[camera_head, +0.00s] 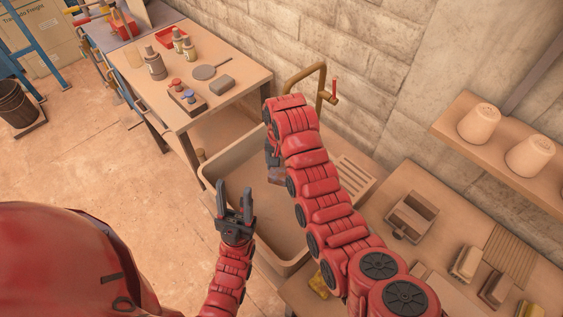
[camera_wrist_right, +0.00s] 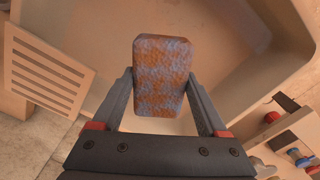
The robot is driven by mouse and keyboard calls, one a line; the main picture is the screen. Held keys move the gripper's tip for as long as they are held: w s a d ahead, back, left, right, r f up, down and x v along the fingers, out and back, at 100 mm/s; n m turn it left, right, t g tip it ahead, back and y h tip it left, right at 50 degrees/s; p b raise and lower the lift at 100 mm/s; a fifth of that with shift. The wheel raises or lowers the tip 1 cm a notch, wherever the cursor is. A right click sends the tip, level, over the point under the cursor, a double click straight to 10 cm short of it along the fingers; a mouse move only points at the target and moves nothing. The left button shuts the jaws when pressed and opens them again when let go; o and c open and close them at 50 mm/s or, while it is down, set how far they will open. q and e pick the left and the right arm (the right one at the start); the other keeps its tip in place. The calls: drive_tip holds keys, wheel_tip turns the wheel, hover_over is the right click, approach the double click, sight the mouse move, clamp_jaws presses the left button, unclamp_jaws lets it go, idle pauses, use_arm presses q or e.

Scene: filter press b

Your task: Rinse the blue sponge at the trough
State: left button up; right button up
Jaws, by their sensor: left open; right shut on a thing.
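The sponge (camera_wrist_right: 163,75) is blue with rusty brown dirt over most of its face. My right gripper (camera_wrist_right: 163,100) is shut on it, with one finger at each side. The beige trough (camera_head: 275,228) lies below and also shows in the right wrist view (camera_wrist_right: 225,30). A brass tap (camera_head: 305,76) with a red handle (camera_head: 334,88) stands at its back. My left gripper (camera_head: 235,195) is open and empty over the trough's near left side.
A slatted board (camera_head: 355,175) is to the right. The right bench (camera_head: 400,255) carries a wooden caddy (camera_head: 411,215) and several brushes. A wall shelf (camera_head: 480,150) holds pale pots.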

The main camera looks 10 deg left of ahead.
sight(281, 173)
wheel_tip(281, 173, down, 12)
drive_tip(key=b, duration=0.3)
drive_tip(key=shift+f+b, duration=0.2)
drive_tip(key=shift+b, duration=0.2)
drive_tip(key=shift+s+f+b, duration=0.1)
drive_tip(key=shift+f+b, duration=0.3)
drive_tip(key=shift+f, duration=0.5)
drive_tip(key=shift+r, duration=0.15)
idle(1.0)
drive_tip(key=shift+r+p, duration=0.9)
drive_tip(key=shift+r, duration=0.5)
drive_tip(key=shift+r+p, duration=0.8)
drive_tip(key=shift+r, duration=1.35)
drive_tip(key=shift+r+p, duration=0.35)
drive_tip(key=shift+r, duration=1.1)
drive_tip(key=shift+r+p, duration=0.3)
drive_tip(key=shift+r, duration=2.2)
drive_tip(key=shift+r, duration=0.1)
